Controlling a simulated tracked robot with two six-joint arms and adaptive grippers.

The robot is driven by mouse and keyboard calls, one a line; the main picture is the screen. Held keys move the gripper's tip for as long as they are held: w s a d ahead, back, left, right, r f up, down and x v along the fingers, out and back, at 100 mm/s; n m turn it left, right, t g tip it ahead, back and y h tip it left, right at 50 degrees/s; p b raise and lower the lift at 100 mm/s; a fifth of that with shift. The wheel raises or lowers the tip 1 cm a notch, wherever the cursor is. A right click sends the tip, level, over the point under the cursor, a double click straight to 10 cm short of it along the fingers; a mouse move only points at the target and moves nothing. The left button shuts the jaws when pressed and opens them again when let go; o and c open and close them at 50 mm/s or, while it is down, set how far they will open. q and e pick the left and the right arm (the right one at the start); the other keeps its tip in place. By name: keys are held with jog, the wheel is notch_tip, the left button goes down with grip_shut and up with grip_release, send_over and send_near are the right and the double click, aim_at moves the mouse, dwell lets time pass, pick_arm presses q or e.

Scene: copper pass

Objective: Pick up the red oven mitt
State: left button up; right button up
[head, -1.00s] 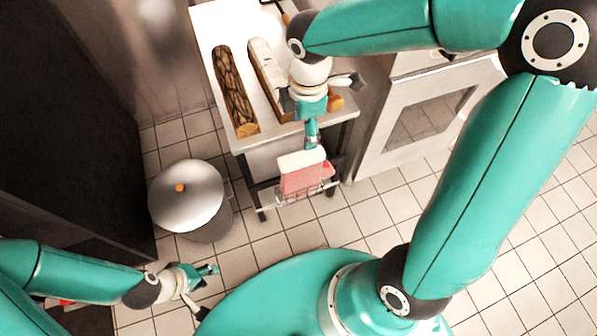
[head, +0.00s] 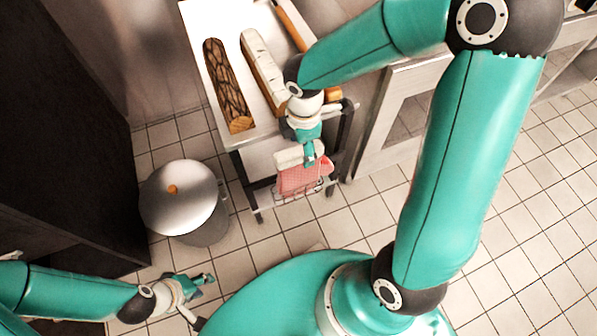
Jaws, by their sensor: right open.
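The red oven mitt (head: 299,180) with a white cuff is at the front end of the metal table, cuff up, by a small wire rack (head: 318,189). My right gripper (head: 310,156) is open, with its fingers over the cuff; part of the cuff is hidden behind them. I cannot tell whether they touch it. My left gripper (head: 203,298) is open and empty at the lower left, far from the mitt.
The metal table (head: 205,35) holds a dark patterned loaf (head: 228,85) and a pale loaf (head: 263,68). A lidded bin (head: 180,200) stands left of the table. An oven (head: 400,120) stands to the right. Tiled floor is open at right.

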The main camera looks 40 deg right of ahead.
jog(key=b, duration=0.2)
send_over(306, 171)
jog(key=w, duration=0.2)
notch_tip(306, 171, down, 4)
jog(key=shift+f, duration=0.2)
jog(key=shift+p, duration=0.3)
grip_shut()
